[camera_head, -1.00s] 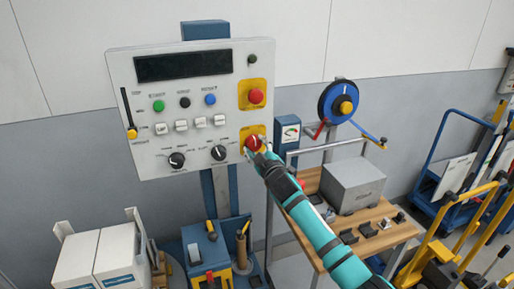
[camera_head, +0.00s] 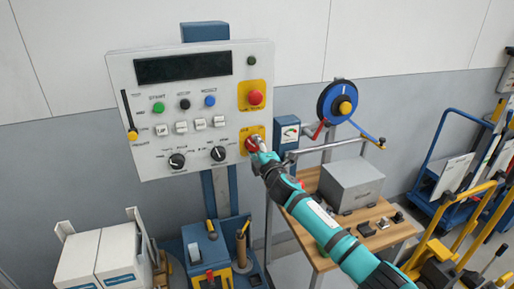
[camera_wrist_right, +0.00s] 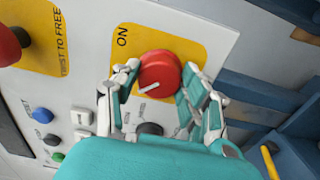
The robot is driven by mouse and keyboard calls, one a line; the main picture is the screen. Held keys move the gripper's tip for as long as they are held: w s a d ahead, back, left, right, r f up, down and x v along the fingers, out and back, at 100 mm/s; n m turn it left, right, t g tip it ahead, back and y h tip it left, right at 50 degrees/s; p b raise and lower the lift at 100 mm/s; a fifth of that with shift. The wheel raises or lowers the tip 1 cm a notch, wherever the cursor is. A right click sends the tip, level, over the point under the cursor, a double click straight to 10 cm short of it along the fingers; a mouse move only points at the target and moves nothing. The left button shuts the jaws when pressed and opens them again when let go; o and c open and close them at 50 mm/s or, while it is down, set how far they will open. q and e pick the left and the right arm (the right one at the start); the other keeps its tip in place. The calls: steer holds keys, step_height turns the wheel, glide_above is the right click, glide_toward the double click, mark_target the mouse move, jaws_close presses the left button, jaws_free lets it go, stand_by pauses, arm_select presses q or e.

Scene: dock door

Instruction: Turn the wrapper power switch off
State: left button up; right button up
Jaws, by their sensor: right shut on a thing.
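The wrapper power switch is a red rotary knob (camera_head: 248,145) on a yellow plate (camera_head: 262,130) at the lower right of the white control panel (camera_head: 140,100). In the right wrist view the knob (camera_wrist_right: 159,70) shows a white line slanting to the lower left, and "ON" is printed on its plate. My right gripper (camera_head: 256,145) is at the knob. In the right wrist view its fingers (camera_wrist_right: 160,76) stand on either side of the knob, closed on it. The fingers partly hide the plate. My left gripper is out of view.
A red emergency button (camera_head: 255,97) on a yellow plate sits above the switch. Black dials (camera_head: 218,153) and white buttons (camera_head: 200,124) lie to its left. A wooden bench (camera_head: 378,235) with a grey box (camera_head: 351,185) stands at the right, beneath my right arm.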

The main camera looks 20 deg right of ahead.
steer(key=shift+f, duration=0.1)
stand_by(0.4)
steer(key=o, duration=1.2)
steer(key=shift+s, duration=0.1)
steer(key=s, duration=1.2)
steer(key=shift+d, duration=0.2)
steer(key=shift+w, duration=0.1)
